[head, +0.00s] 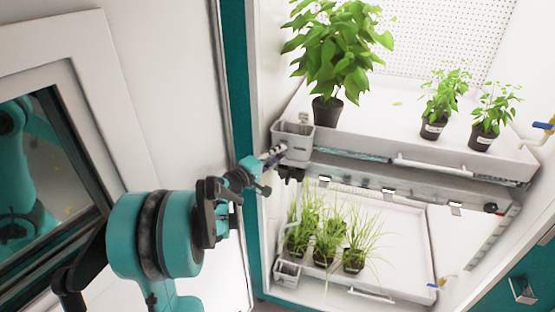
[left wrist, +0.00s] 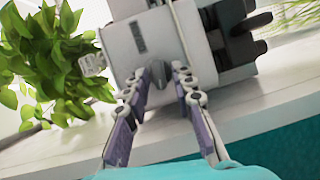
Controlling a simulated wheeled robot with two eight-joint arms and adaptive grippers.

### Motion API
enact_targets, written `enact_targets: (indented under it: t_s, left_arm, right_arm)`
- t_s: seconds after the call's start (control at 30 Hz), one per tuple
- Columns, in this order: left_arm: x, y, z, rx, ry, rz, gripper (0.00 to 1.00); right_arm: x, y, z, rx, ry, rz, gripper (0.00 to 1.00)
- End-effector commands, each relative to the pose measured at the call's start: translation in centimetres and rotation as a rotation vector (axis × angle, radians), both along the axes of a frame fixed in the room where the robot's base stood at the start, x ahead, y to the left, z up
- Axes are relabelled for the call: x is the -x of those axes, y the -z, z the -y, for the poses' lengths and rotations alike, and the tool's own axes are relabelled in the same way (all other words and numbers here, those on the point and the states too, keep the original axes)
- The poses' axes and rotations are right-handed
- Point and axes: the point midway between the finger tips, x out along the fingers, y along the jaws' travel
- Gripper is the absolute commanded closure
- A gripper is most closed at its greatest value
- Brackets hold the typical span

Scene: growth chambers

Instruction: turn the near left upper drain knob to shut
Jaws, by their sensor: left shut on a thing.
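The near left upper drain knob (left wrist: 159,76) is a small grey knob on the face of a pale grey box (left wrist: 150,40). That box (head: 293,143) stands at the near left corner of the upper tray in the head view. My left gripper (head: 274,154) reaches it from the left. In the left wrist view, the tips of my left gripper (left wrist: 160,72) are on both sides of the knob, shut on it. The fingers partly hide the knob, so its turn angle is hard to read. My right gripper is in neither view.
The upper tray (head: 408,162) holds a large leafy plant (head: 338,45) just behind the box and two small plants at right. A lower tray (head: 405,240) holds grassy pots. Blue-handled taps (head: 541,126) are at right.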

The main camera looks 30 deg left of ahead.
Motion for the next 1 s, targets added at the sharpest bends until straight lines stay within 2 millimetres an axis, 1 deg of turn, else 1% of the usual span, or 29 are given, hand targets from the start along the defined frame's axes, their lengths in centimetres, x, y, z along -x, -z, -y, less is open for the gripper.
enact_targets:
  t_s: [0.03,0.1,0.33,0.87,0.9,1.0]
  left_arm:
    - [-0.06,0.23,-0.02,0.026,0.0,0.007,1.0]
    - [-0.06,0.22,-0.03,0.061,0.0,0.016,1.0]
    - [-0.09,0.16,-0.03,0.133,0.0,0.033,1.0]
    - [-0.11,0.05,-0.01,0.156,0.0,0.038,1.0]
    - [-0.11,0.05,-0.01,0.156,0.0,0.038,0.7]
    - [-0.1,0.06,0.0,0.156,0.0,0.038,0.69]
  right_arm:
    - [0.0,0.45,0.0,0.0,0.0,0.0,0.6]
    - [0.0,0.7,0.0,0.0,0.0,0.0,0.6]
    - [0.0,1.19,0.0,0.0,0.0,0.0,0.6]
    - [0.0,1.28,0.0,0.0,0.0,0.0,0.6]
    - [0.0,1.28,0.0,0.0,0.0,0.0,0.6]
    - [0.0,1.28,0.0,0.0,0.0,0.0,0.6]
